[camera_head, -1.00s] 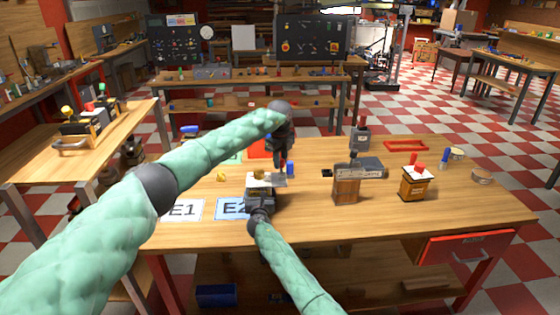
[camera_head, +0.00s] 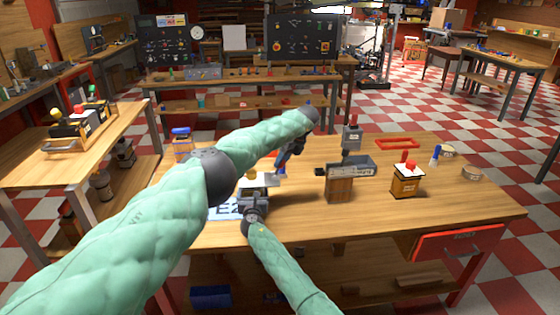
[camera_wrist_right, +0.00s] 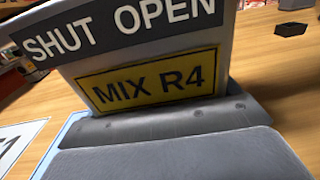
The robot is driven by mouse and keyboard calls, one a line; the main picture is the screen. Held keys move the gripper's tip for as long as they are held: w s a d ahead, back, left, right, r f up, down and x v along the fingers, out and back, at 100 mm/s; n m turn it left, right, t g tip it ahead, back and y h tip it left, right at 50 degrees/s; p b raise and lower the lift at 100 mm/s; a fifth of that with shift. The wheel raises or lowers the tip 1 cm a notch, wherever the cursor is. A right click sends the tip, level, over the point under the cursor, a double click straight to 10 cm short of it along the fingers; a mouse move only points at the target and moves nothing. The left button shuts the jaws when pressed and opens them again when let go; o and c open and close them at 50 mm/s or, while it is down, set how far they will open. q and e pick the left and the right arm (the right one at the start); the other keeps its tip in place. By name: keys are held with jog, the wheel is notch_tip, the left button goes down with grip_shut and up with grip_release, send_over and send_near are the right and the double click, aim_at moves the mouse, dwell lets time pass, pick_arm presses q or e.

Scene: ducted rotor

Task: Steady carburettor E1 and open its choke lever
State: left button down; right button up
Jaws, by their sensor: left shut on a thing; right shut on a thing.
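A carburettor (camera_head: 252,183) with a pale top stands at the table's near edge, by the blue E2 card (camera_head: 222,210). In the right wrist view its panel (camera_wrist_right: 150,85) reads "SHUT OPEN" and "MIX R4"; I see no E1 mark on it. My right gripper (camera_head: 252,207) is shut on its near side. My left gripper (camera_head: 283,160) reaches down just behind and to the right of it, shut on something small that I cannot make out. The choke lever cannot be made out; the left arm covers part of the area.
A wooden box (camera_head: 340,188) with a grey-topped part and a brown box with a red knob (camera_head: 406,180) stand to the right. A red frame (camera_head: 397,142) lies behind them. A red drawer (camera_head: 458,242) sits below the front edge. The table's right middle is partly clear.

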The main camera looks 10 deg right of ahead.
pick_arm(q)
jog(key=shift+d+f, duration=0.1)
jog(key=shift+f, duration=0.05)
dwell(0.4)
jog(key=c, duration=1.1)
grip_release()
jog(key=shift+c, duration=0.2)
jog(key=v, duration=0.7)
jog(key=shift+d+r, duration=0.15)
jog(key=shift+r, duration=0.05)
jog(key=shift+c, duration=0.2)
